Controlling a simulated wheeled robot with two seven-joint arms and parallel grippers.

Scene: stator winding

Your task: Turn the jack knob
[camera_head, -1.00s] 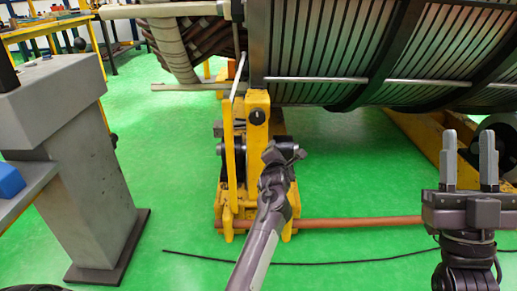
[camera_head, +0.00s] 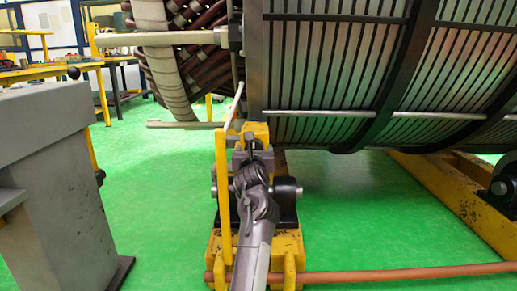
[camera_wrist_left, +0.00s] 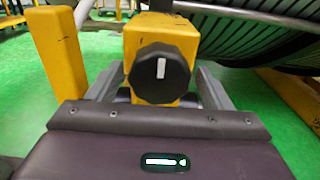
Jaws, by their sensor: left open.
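The jack knob (camera_wrist_left: 160,74) is round and black with a white mark standing upright. It sits on the face of a yellow jack block (camera_wrist_left: 162,28) in the left wrist view. My left gripper (camera_head: 252,147) is right in front of the yellow jack (camera_head: 222,165) in the head view and covers the knob there. In the left wrist view its two grey fingers are open, one on each side of the knob, with gaps showing between fingers and knob. I cannot tell how deep the fingertips reach. My right gripper is out of view.
The large slatted stator (camera_head: 340,75) hangs just above and behind the jack. A yellow post (camera_wrist_left: 57,50) stands close to the left finger. A brown bar (camera_head: 400,273) runs along the floor at right. A grey pedestal (camera_head: 55,190) stands at left.

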